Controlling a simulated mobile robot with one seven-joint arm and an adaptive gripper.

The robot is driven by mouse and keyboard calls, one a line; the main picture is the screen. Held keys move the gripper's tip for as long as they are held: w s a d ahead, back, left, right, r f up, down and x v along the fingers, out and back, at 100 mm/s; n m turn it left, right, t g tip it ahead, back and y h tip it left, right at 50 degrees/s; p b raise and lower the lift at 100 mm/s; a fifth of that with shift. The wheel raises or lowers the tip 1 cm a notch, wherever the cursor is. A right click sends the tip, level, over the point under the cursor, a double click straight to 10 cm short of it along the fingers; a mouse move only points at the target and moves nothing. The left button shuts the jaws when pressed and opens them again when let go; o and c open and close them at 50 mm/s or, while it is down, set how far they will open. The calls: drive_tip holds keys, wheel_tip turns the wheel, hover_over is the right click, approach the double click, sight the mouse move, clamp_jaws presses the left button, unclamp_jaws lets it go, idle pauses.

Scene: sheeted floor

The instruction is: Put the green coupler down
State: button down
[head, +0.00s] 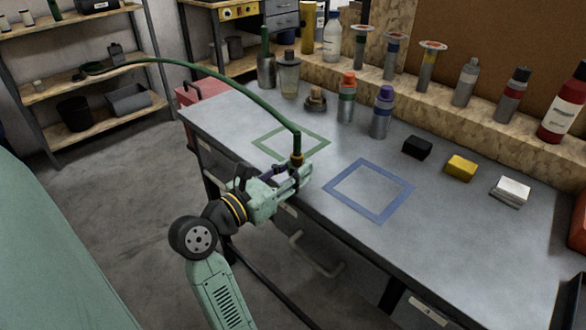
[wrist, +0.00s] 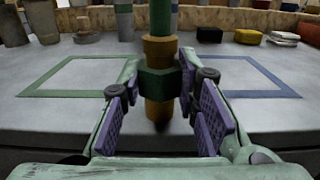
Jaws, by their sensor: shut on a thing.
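The green coupler (wrist: 158,82) has a green hex band between brass parts and stands upright between the purple finger pads of my gripper (wrist: 158,105) in the wrist view. In the head view the coupler (head: 297,150) sits at the end of a green hose (head: 225,78). My gripper (head: 296,178) is shut on it at the bench's front edge. A green square outline (head: 318,150) is marked on the bench just behind the gripper, to the left. A blue square outline (head: 345,209) lies to the right. The coupler's lower end overlaps the bench front in the wrist view; its height is unclear.
The grey bench (head: 470,240) is clear around both outlines. Bottles, including an orange-capped one (head: 346,108) and a purple-capped one (head: 380,120), stand behind. Black (head: 417,148), yellow (head: 461,167) and white (head: 510,190) blocks sit at right. The hose runs back to a shelf (head: 80,68).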

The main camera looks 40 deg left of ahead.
drive_tip(key=shift+f, duration=0.25)
drive_tip(key=c, duration=1.2)
unclamp_jaws()
